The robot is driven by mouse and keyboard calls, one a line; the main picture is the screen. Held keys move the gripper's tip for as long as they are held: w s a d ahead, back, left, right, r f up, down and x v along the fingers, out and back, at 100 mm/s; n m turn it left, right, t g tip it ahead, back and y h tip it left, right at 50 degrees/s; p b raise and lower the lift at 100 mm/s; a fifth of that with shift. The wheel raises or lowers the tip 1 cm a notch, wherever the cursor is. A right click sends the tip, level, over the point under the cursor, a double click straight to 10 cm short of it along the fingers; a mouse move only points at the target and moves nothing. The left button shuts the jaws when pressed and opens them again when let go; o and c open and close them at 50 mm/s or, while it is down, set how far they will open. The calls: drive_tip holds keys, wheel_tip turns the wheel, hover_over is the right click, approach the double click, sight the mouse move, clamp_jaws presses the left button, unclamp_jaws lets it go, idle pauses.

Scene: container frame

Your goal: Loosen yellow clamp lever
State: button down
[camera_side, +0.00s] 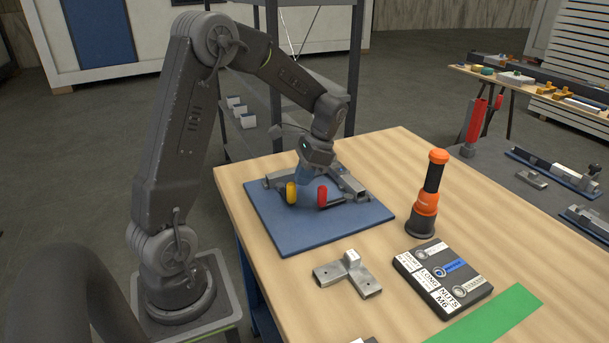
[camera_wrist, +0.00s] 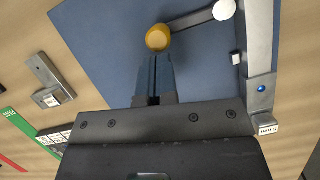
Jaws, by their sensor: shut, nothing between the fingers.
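The yellow clamp lever (camera_side: 291,193) stands over the blue mat (camera_side: 312,238), near the metal frame (camera_side: 347,182). In the wrist view the round yellow lever end (camera_wrist: 158,38) lies just beyond my fingertips (camera_wrist: 155,62). A red lever (camera_side: 322,197) stands to the right of the yellow one in the side view. My gripper (camera_side: 304,178) points down over the mat, close to the levers, and its fingers are together with nothing between them. I cannot tell whether the fingers touch the yellow lever. Part of the frame is hidden behind my gripper.
An orange and black tool (camera_side: 427,195) stands upright on the table. A metal bracket piece (camera_side: 347,275) and a black labelled tray (camera_side: 442,278) lie near the front, beside a green strip (camera_side: 488,317). The wood between the mat and the tool is clear.

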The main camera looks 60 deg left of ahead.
drive_tip(key=shift+s+d+m+y, duration=0.2)
drive_tip(key=shift+s+m+y, duration=0.2)
drive_tip(key=shift+s+m, duration=0.65)
drive_tip(key=shift+m, duration=0.25)
drive_tip(key=shift+s+m+t+y, duration=0.45)
drive_tip(key=shift+s+m, duration=0.45)
drive_tip(key=shift+m, duration=0.3)
drive_tip(key=shift+s+a+m+t+y, duration=0.2)
drive_tip(key=shift+s+m+t+y, duration=0.15)
drive_tip(key=shift+s+m, duration=0.6)
drive_tip(key=shift+s+a+m+t+y, duration=0.25)
drive_tip(key=shift+s+m, duration=0.4)
drive_tip(key=shift+m, duration=0.6)
drive_tip(key=shift+s+a+m+t, duration=0.4)
drive_tip(key=shift+s+m, duration=0.3)
drive_tip(key=shift+m, duration=0.3)
drive_tip(key=shift+s+a, duration=0.95)
drive_tip(key=shift+a, duration=0.1)
drive_tip(key=shift+s+a, duration=0.1)
drive_tip(key=shift+a, duration=0.15)
